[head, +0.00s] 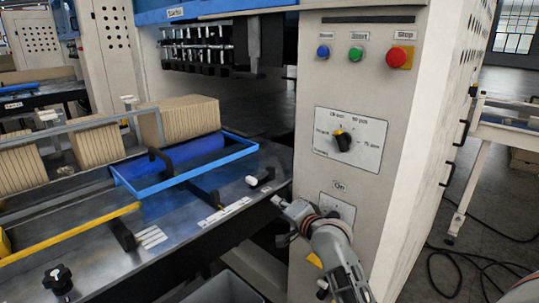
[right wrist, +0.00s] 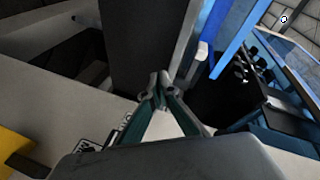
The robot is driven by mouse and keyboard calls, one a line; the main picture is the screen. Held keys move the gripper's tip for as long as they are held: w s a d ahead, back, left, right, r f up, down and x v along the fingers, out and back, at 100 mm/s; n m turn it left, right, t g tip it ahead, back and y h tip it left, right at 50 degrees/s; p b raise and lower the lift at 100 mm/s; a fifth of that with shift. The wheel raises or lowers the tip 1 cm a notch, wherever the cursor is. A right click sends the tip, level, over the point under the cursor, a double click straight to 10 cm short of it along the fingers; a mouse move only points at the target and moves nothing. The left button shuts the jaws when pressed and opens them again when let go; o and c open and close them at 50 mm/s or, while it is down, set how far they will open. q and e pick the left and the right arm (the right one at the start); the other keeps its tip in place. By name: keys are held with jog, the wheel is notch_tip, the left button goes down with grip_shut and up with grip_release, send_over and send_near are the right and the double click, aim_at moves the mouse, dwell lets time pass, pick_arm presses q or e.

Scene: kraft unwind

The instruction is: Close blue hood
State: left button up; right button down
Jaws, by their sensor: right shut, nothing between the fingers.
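A blue panel (head: 205,9) with a small white label runs along the top of the machine opening, above a row of dark tool heads; its upper part is cut off, and I cannot tell for sure that it is the hood. A blue frame (head: 185,182) with black handles lies around a blue roller on the metal table. My right gripper (head: 281,204) is in front of the control panel's left edge, below and right of the blue panel, apart from it. In the right wrist view its fingers (right wrist: 161,80) meet at the tips, empty. My left gripper is out of view.
The grey control panel (head: 312,75) carries blue, green and red buttons and a dial (head: 343,141). Stacks of brown cardboard (head: 180,119) stand on the table (head: 200,235). Black cables (head: 475,258) lie on the floor at right, near a white-legged table (head: 468,180).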

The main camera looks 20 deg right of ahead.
jog(key=w+d+r+m+t, duration=0.25)
jog(key=w+r+m, duration=0.3)
jog(key=r, duration=0.45)
jog(key=shift+w+a, duration=0.1)
jog(key=shift+w, duration=4.85)
